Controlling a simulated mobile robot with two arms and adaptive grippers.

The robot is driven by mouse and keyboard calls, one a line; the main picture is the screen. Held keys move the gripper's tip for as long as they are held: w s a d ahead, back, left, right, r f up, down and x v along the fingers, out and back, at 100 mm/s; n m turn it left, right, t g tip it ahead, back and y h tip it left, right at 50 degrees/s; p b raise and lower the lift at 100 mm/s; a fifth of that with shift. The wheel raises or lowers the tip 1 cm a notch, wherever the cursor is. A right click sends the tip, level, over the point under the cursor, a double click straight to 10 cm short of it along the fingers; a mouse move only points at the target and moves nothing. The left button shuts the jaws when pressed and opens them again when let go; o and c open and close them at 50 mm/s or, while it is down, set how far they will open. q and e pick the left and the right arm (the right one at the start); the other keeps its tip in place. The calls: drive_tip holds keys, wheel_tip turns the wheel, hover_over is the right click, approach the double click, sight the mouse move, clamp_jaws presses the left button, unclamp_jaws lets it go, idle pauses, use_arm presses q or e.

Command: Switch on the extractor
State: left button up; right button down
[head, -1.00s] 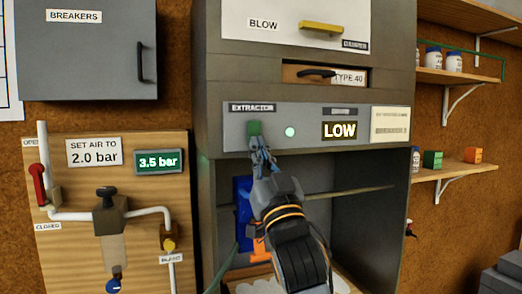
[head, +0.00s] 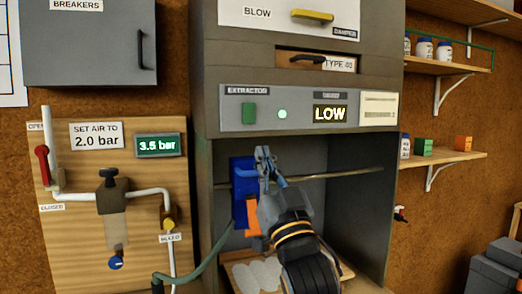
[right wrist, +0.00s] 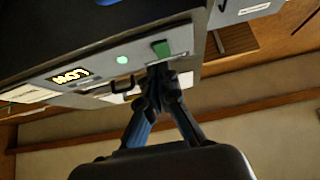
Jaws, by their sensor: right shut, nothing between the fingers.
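The extractor panel (head: 233,122) is a grey strip on the front of the cabinet. Its green button (head: 249,113) sits under the EXTRACTOR label, with a lit pale green lamp (head: 283,114) to its right. A display (head: 330,113) beside the lamp reads LOW. In the right wrist view the green button (right wrist: 161,49), the lit lamp (right wrist: 123,60) and the LOW display (right wrist: 70,76) show too. My right gripper (head: 264,153) is shut and empty, below the button and apart from it. Its closed fingers (right wrist: 157,70) show in the right wrist view. My left gripper is out of view.
Below the panel is an open hood with a blue and orange tool (head: 242,190) and a thin horizontal rod (head: 340,174). An air board (head: 70,250) reading 3.5 bar stands left, with a green hose (head: 205,255) beside it. Shelves (head: 455,158) with jars are at right.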

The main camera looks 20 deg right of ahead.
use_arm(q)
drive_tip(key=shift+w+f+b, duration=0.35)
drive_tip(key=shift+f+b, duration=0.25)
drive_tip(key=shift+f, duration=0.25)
use_arm(e)
drive_tip(key=v, duration=0.5)
drive_tip(key=shift+a, duration=0.1)
drive_tip(key=shift+w, duration=0.1)
